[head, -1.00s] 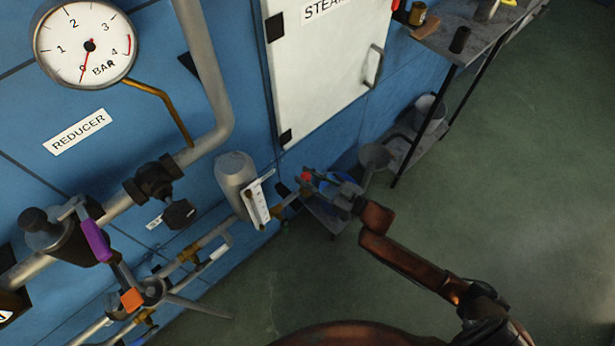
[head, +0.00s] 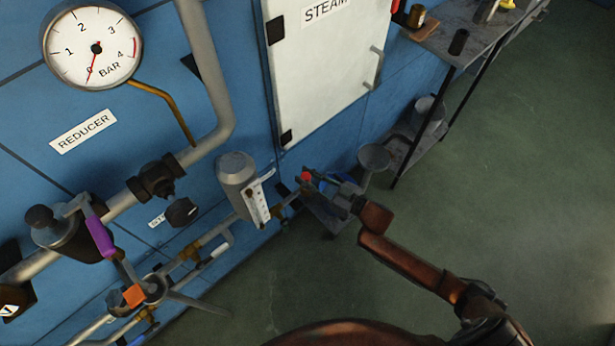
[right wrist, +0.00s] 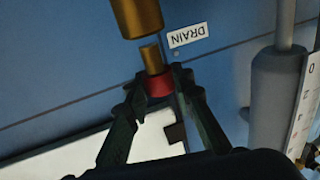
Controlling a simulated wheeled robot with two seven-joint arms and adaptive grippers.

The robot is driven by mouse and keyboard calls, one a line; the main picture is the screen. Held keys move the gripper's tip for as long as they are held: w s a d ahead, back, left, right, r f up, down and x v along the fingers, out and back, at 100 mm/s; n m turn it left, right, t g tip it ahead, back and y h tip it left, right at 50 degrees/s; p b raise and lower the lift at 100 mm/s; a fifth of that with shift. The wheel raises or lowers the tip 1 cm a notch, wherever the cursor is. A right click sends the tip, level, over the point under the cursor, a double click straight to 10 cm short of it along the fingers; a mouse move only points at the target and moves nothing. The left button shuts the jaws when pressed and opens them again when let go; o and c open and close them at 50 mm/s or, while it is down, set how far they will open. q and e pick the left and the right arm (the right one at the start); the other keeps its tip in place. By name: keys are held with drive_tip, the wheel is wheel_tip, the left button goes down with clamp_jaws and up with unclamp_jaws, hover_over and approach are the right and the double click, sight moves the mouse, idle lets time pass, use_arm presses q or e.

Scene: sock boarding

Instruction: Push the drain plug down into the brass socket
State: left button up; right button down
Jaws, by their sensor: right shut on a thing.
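The drain plug has a red head (right wrist: 158,86) and a brass stem (right wrist: 151,58). My right gripper (right wrist: 160,82) is shut on the red head. The brass socket (right wrist: 137,16) shows at the top of the right wrist view, which looks upside down. A narrow gap shows between the stem's end and the socket, and the stem sits a little right of the socket's middle in that view. In the head view the red head (head: 306,176) shows small at the tip of my right gripper (head: 312,180). My left gripper is not in view.
A DRAIN label (right wrist: 188,36) is on the blue wall beside the socket. A grey cylinder (head: 236,170) with a white scale (head: 257,203) stands close left of the gripper. A grey funnel (head: 374,157) is to its right. Green floor lies open at the right.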

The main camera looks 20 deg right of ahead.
drive_tip(key=shift+f+b, duration=0.8)
drive_tip(key=shift+f, duration=1.2)
drive_tip(key=c, duration=1.6)
unclamp_jaws()
drive_tip(key=shift+s+d, duration=0.1)
drive_tip(key=v, duration=1.1)
drive_tip(key=shift+s+d, duration=0.2)
drive_tip(key=shift+s, duration=0.15)
